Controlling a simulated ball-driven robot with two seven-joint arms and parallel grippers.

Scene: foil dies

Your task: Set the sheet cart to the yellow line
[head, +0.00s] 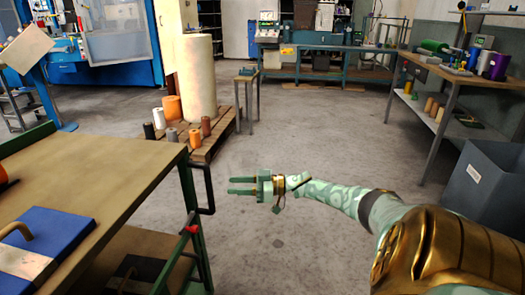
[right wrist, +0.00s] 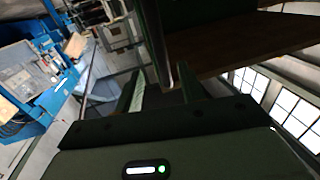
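The sheet cart (head: 110,170) stands at the left of the head view, with a brown top, a green frame and a lower shelf. A black bar handle (head: 211,190) sticks out from its right end. A red-tipped lever (head: 191,229) sits on the frame below it. My right gripper (head: 230,186) is open and empty, its fingers pointing left at the handle with a small gap between. In the right wrist view both fingers (right wrist: 160,92) stand apart, with the cart's dark underside probably beyond. No yellow line shows. My left gripper is not in view.
A blue case (head: 40,240) lies on the cart. A pallet (head: 212,142) with a large cream roll (head: 196,80) and several spools stands behind. A workbench (head: 455,75) and a grey bin (head: 488,185) are at right. The middle floor is clear.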

